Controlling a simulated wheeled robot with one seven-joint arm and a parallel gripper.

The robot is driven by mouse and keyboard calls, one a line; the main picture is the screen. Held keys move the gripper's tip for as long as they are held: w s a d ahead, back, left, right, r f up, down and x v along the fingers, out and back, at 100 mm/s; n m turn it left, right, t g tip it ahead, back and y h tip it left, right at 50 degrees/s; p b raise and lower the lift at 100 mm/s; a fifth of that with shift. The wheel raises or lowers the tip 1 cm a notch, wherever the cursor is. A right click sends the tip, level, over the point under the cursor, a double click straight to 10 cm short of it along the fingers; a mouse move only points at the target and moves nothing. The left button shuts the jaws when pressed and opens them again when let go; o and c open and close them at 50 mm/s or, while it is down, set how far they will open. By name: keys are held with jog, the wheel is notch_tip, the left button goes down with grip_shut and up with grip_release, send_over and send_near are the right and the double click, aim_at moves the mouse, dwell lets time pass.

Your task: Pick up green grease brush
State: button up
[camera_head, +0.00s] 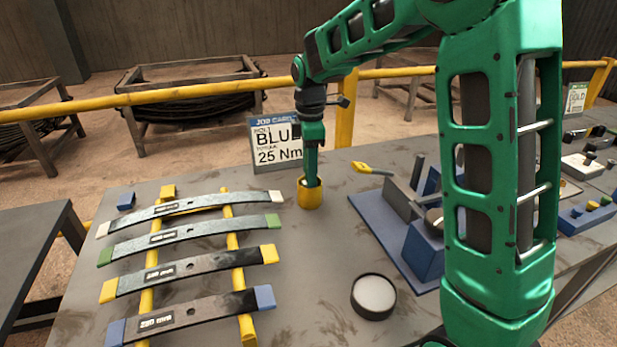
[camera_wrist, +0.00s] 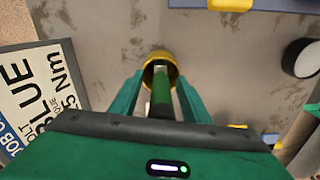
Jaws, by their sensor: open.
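A yellow cup (camera_head: 311,195) stands on the grey table in front of the job card, and it also shows in the wrist view (camera_wrist: 171,66). The grease brush (camera_wrist: 160,92) stands in it, with its handle pointing up towards my wrist. In the head view my gripper mostly hides the brush. My gripper (camera_head: 312,172) points down right above the cup. In the wrist view my gripper (camera_wrist: 159,80) is open, with one green finger on each side of the brush handle. I cannot tell whether either finger touches it.
The job card (camera_head: 277,143) stands close behind the cup, reading blue and 25 Nm. Several spring leaves (camera_head: 190,232) lie on yellow rails at left. A blue fixture (camera_head: 424,255) and a round dark tin (camera_head: 373,296) are at right. A yellow rail (camera_head: 200,93) runs behind the table.

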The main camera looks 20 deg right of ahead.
grip_shut()
notch_tip(320, 180, up, 10)
jog(key=shift+r, duration=0.1)
dwell(0.5)
